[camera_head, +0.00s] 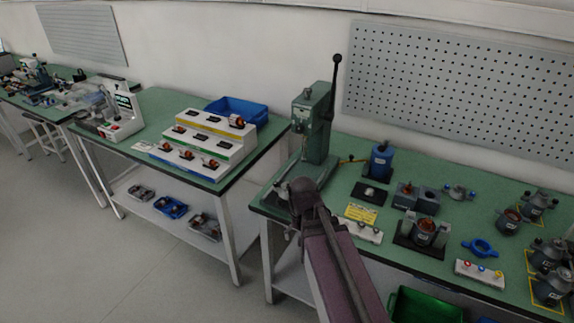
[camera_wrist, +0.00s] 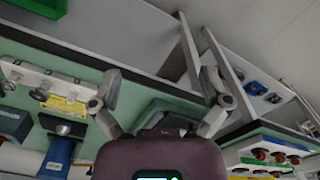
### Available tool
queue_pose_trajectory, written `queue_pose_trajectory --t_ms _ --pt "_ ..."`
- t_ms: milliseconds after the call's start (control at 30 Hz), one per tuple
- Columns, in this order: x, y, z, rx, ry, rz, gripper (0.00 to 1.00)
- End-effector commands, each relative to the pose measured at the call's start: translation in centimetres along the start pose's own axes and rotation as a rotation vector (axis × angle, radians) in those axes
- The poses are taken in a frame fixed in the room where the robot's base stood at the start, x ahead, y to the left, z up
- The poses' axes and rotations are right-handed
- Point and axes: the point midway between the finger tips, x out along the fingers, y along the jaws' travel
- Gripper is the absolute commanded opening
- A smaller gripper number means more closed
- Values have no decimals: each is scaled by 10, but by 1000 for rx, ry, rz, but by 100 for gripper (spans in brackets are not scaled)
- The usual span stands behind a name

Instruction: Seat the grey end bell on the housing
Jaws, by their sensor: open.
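A small grey flanged part with blue knobs (camera_head: 459,192), which looks like the grey end bell, lies toward the back right of the right bench. A motor housing with copper windings (camera_head: 425,232) sits in a dark fixture near the front of that bench. My gripper (camera_wrist: 160,75) is open and empty in the wrist view, its fingers spread over the bench's front edge. In the head view my arm hides most of it, near the press base at the bench's left end. It is well left of both parts. Neither part is identifiable in the wrist view.
A green lever press (camera_head: 316,125) stands at the bench's left end. Several motor assemblies stand at far right. A green bin (camera_head: 425,306) is below the front edge.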

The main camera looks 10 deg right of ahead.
Motion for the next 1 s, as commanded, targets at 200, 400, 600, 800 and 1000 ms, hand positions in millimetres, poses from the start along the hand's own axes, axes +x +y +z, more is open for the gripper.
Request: queue_pose_trajectory --t_ms 200,400,600,800,1000 --pt "-18 -5 -38 279 0 0 97" --pt "-32 -8 -72 568 0 0 97" --pt "-46 -12 -106 857 0 0 97" --pt "-60 -16 -139 1145 0 0 97" --pt "-74 -19 -173 1434 0 -1 97"
